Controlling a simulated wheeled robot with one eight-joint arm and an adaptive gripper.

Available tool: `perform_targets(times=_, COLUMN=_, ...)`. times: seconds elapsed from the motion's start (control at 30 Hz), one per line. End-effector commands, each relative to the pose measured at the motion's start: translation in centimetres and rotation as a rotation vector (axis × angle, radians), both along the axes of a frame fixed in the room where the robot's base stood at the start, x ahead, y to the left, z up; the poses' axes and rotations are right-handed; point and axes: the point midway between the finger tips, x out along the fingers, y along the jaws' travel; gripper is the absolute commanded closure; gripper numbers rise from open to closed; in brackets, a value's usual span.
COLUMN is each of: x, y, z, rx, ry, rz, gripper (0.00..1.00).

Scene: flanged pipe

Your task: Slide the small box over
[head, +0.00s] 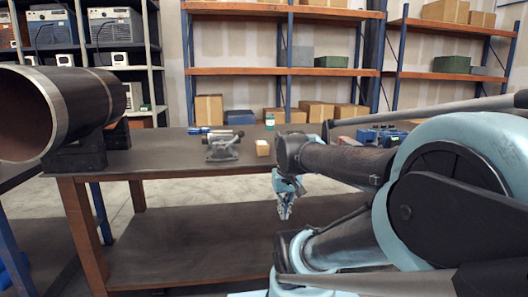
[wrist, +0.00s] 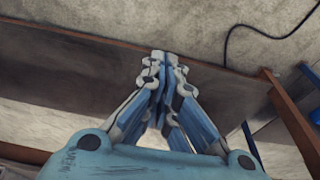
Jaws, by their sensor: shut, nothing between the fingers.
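A small tan box (head: 262,147) sits on the dark table top (head: 180,160) near its front edge, in the head view. My gripper (head: 285,214) hangs pointing down in front of the table, below the level of the top and a little right of the box, apart from it. In the wrist view my gripper (wrist: 162,58) has its fingertips together with nothing between them. The box does not show in the wrist view.
A large flanged pipe (head: 85,105) rests on dark supports at left. Left of the box stand a grey vise-like tool (head: 222,148) and several small items; a green-labelled bottle (head: 269,121) is behind. Blue parts (head: 380,135) lie at right. A lower shelf (head: 190,250) runs under the top.

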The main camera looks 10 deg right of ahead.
Motion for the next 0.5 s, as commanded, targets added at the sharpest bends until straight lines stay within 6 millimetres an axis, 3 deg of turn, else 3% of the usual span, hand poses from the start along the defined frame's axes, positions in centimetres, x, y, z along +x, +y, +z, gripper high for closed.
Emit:
perform_targets(times=0.03, x=1.7, y=0.0, z=1.7, rx=0.0, ry=-0.004, rz=-0.001, gripper=1.0)
perform_targets(times=0.2, x=6.8, y=0.0, z=6.1, rx=0.001, ry=-0.018, rz=-0.004, gripper=1.0)
perform_targets(times=0.5, x=16.7, y=0.1, z=12.5, rx=0.003, ry=-0.043, rz=-0.01, gripper=1.0)
